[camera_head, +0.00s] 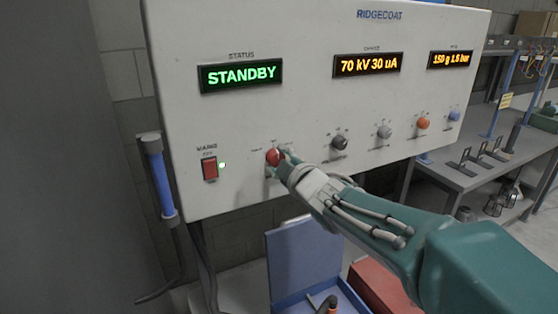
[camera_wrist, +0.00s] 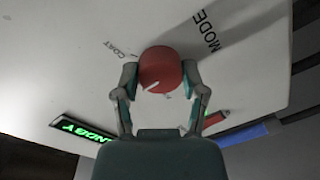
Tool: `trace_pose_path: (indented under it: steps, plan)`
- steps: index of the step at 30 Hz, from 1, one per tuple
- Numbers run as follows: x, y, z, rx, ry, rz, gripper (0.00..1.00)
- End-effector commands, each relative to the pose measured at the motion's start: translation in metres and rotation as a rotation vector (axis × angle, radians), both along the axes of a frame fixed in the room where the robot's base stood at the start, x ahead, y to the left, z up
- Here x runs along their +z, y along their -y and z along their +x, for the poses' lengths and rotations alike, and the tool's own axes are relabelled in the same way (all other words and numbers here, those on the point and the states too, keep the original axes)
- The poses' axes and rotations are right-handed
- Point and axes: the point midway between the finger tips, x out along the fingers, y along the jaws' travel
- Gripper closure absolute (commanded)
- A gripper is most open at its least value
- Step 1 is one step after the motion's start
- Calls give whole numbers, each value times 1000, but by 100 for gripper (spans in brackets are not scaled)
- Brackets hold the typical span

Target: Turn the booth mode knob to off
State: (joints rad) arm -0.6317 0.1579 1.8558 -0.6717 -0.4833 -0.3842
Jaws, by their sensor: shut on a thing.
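The booth mode knob (camera_head: 273,157) is red and sits low on the white control panel (camera_head: 310,40), left of a row of other knobs. My gripper (camera_head: 281,160) reaches it from the right, partly covering it. In the wrist view the red knob (camera_wrist: 162,72) lies between the two fingers of my gripper (camera_wrist: 160,80), which are shut on its sides. A white pointer line shows on its face. The labels "COAT" and "MODE" are readable beside it; the other position labels are hidden or too small to read. The status display (camera_head: 240,75) reads STANDBY in green.
A red rocker switch (camera_head: 209,168) with a lit green lamp is left of the knob. A black knob (camera_head: 339,143) and several others continue to the right. A blue cylinder (camera_head: 160,180) hangs at the panel's left edge. An open blue box (camera_head: 303,255) stands below.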

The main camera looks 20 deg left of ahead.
Motion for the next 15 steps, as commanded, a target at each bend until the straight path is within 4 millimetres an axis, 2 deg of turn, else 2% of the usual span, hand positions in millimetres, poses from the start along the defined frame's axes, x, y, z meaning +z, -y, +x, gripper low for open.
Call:
trace_pose_path:
  steps: [1, 2, 3, 4, 15]
  plan:
    - [-2, -2, -2, 6, -2, -4, 93]
    - [-3, -2, -2, 6, -2, -4, 32]
    - [-3, -2, -2, 6, -2, -4, 14]
    - [-2, -2, -2, 6, -3, -4, 10]
    - [-1, 1, 0, 2, -2, 0, 10]
